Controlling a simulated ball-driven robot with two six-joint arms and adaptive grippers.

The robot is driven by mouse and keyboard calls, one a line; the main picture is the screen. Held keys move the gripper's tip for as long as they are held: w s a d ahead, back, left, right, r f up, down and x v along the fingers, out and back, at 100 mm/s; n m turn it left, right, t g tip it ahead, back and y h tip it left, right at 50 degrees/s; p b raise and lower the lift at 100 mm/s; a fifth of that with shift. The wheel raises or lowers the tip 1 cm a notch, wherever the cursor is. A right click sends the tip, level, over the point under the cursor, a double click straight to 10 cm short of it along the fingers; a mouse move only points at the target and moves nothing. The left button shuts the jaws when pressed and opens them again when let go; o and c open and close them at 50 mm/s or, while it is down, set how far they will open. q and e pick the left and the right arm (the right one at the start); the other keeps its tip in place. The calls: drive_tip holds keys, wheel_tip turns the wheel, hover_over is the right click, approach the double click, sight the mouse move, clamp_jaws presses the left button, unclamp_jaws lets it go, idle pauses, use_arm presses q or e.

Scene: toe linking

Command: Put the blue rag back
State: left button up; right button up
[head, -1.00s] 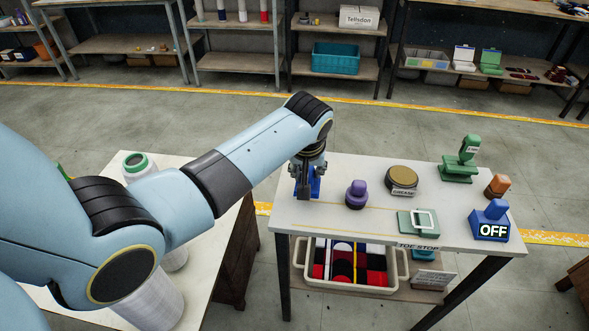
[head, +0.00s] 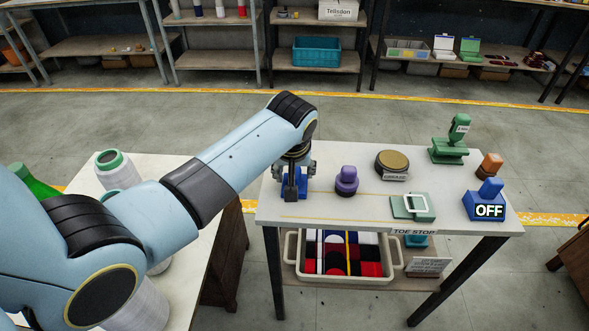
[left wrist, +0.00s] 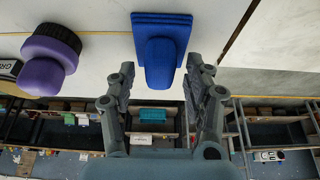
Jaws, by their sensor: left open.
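A dark blue piece, which I take as the blue rag (left wrist: 162,22), lies on the left end of the white tabletop. It has a flat, layered square part with a rounded raised part. My left gripper (left wrist: 161,72) is open, its two fingers apart on either side of the raised part's end, with gaps to it. In the head view the left gripper (head: 294,186) points down over the table's left end, and the blue rag (head: 301,184) is mostly hidden behind it. My right gripper is not in view.
A purple knob (head: 346,181), a round brown-topped tin (head: 392,164), a green framed piece (head: 412,207), a green stand (head: 449,150), an orange block (head: 489,166) and a blue OFF block (head: 484,204) share the table. A bin (head: 392,273) sits below. White spools stand at left.

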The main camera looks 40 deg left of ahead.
use_arm(q)
drive_tip(key=shift+r, duration=0.1)
drive_tip(key=shift+r, duration=0.25)
drive_tip(key=p+v, duration=0.2)
drive_tip(key=v, duration=0.9)
drive_tip(key=shift+d, duration=0.15)
drive_tip(key=shift+s+r, duration=0.1)
drive_tip(key=shift+r, duration=0.05)
